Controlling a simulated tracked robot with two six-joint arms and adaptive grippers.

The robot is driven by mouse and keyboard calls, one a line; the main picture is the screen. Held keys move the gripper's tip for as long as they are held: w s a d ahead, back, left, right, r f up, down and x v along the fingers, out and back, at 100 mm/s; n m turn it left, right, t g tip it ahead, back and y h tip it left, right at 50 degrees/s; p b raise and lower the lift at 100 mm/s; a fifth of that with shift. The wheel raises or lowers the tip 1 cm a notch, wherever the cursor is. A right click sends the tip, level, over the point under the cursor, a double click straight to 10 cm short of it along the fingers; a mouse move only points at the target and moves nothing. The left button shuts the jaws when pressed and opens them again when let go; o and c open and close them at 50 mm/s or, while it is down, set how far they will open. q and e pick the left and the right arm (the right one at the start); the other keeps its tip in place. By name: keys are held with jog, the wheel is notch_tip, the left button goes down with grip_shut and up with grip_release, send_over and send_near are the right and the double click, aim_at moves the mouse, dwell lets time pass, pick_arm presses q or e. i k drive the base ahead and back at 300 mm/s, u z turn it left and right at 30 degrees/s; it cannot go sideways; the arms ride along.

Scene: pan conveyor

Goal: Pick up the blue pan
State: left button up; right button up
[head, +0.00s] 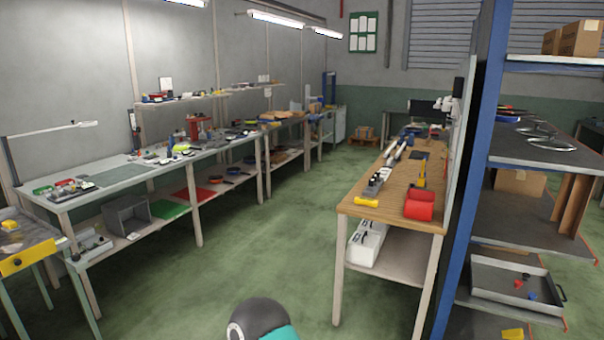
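I cannot clearly make out a blue pan. Round pan-like items with glassy tops, perhaps lids, lie on the dark upper deck of the rack at the right; one is a glassy disc (551,144). Behind them a small dark bluish item (507,119) is partly cut off by the blue post, and I cannot tell what it is. Small dark pan-like shapes (232,172) lie on the lower shelf of the left bench, too small to tell their colour. Neither gripper is in view. A dark rounded part with teal at the bottom edge seems to be mine.
A long workbench (120,172) with clutter runs along the left wall. A blue rack post (462,190) stands close at the right. The green floor (270,235) between the benches is clear.

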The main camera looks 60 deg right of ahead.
aim_at(232, 170)
jog(key=u, duration=0.25)
jog(key=i, duration=0.2)
jog(key=z, duration=1.5)
jog(key=k, duration=0.8)
jog(key=z, duration=0.2)
jog(key=i, duration=0.85)
jog(key=u, duration=0.2)
jog(key=k, duration=0.95)
jog(key=z, duration=0.2)
jog(key=i, duration=0.6)
jog(key=u, duration=0.05)
